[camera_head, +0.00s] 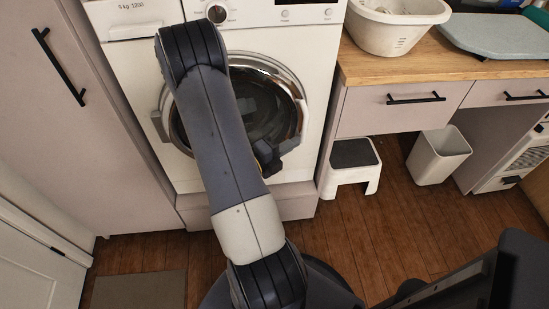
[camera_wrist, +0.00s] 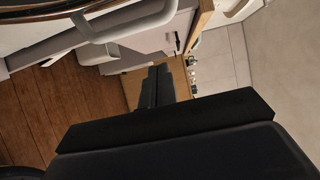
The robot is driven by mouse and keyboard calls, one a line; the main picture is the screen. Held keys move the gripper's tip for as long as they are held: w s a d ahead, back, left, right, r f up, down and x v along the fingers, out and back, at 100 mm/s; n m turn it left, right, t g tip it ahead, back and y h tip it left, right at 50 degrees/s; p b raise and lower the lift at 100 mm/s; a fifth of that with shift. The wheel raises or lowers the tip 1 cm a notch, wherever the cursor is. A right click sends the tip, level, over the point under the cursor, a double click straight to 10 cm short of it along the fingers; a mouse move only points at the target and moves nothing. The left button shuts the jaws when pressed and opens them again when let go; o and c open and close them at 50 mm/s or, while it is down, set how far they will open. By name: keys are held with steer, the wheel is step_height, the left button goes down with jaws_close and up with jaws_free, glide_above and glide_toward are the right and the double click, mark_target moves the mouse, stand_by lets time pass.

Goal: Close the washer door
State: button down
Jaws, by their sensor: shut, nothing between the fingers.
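The washer (camera_head: 125,68) is white and stands against the cabinets in the head view. Its round door (camera_head: 300,100) has a chrome rim and dark glass. It looks close to the washer front, but I cannot tell whether a gap remains. A grey handle-like part (camera_head: 158,126) shows at its left edge. My arm crosses the door and hides part of it. My gripper is shut and empty, its black fingers (camera_wrist: 158,78) showing in the wrist view. A curved rim crosses the wrist view's upper left (camera_wrist: 50,8).
A tall cabinet (camera_head: 60,120) stands left of the washer. A counter (camera_head: 400,68) with a white basin (camera_head: 395,28) is on the right. A step stool (camera_head: 352,160) and a white bin (camera_head: 437,155) stand below it. A mat (camera_head: 138,290) lies on the wooden floor.

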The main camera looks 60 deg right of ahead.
steer(key=s+v, duration=0.1)
steer(key=v, duration=0.6)
steer(key=shift+a, duration=0.2)
steer(key=shift+r, duration=0.1)
steer(key=shift+d, duration=0.1)
